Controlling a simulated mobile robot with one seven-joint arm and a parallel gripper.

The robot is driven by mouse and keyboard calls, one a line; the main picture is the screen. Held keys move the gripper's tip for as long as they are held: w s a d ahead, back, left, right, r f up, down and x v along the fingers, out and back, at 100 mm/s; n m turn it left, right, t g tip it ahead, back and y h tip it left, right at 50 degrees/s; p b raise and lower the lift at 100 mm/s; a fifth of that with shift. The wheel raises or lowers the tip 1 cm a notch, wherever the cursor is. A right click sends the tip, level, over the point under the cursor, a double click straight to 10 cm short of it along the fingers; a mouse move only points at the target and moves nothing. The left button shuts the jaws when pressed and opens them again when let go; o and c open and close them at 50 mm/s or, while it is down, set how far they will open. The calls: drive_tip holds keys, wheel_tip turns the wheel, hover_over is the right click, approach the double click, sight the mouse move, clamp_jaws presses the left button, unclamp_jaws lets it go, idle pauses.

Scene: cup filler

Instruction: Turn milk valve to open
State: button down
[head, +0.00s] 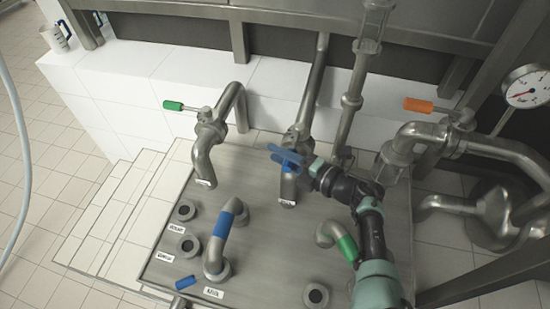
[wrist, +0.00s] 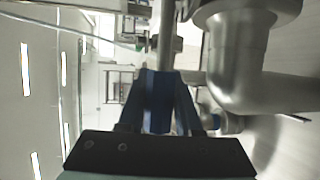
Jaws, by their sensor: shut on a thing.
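My gripper (head: 300,163) is at the middle upright pipe (head: 289,188), just above its labelled lower end. It is shut on a blue valve handle (wrist: 157,100), which shows between the two fingers in the wrist view. In the head view the fingers partly cover the handle, so its exact angle is hard to tell. A valve with a green handle (head: 180,106) is on the left pipe. A valve with an orange handle (head: 426,105) is on the right pipe. The pipe labels are too small to read surely, so I cannot tell which one says milk.
A steel plate holds several round ports (head: 189,245) and bent pipes, one with a blue band (head: 228,222) and one with a green band (head: 347,247). A gauge (head: 525,87) is at the right. White tiled steps (head: 130,210) lie left.

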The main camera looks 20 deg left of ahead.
drive_tip(key=shift+s+d+g, duration=0.1)
drive_tip(key=shift+g, duration=0.4)
drive_tip(key=c, duration=0.6)
unclamp_jaws()
drive_tip(key=v, duration=1.3)
drive_tip(key=shift+b, duration=0.45)
drive_tip(key=shift+f, duration=0.1)
